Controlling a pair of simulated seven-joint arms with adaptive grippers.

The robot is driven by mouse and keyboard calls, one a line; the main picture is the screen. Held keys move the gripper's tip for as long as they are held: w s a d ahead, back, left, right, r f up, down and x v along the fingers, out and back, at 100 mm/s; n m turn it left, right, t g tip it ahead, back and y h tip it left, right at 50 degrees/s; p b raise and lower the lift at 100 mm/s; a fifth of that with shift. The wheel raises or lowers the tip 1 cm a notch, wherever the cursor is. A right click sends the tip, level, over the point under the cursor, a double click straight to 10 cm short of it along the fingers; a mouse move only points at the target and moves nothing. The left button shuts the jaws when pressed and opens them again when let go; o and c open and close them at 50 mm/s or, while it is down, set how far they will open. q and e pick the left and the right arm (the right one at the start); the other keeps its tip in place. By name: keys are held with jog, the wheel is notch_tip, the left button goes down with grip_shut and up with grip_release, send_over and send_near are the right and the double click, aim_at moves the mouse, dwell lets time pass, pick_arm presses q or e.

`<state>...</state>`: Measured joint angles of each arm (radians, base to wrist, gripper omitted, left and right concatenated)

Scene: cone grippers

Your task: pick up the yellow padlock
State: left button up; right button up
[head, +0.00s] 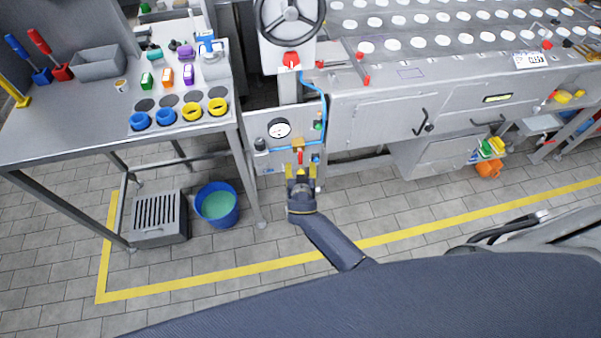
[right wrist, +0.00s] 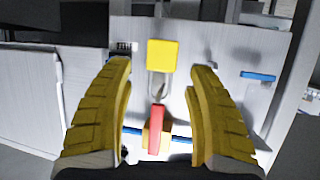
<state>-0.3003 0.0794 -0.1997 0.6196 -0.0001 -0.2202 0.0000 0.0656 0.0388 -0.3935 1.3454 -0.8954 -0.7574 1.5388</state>
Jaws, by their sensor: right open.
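The yellow padlock (right wrist: 162,56) shows in the right wrist view, with its metal shackle toward the end of a red lever (right wrist: 157,117) on a brass valve. I cannot tell whether the shackle passes through the lever. My right gripper (right wrist: 160,85) is open, its ribbed yellow fingers to either side of the lever and shackle, and the padlock body lies beyond the fingertips. In the head view my right gripper (head: 300,170) is in front of the grey panel, just below the red lever (head: 300,157), and I cannot make out the padlock there. My left gripper is out of view.
A blue pipe (head: 325,105) runs down to the valve, beside a round gauge (head: 279,128). A blue handle (right wrist: 258,76) sits on the panel. A blue bucket (head: 217,204) and a grated box (head: 160,218) stand on the floor left. A bench (head: 60,130) stands left.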

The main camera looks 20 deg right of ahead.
jog(key=shift+o, duration=0.2)
jog(key=shift+w, duration=0.15)
grip_shut()
dwell(0.3)
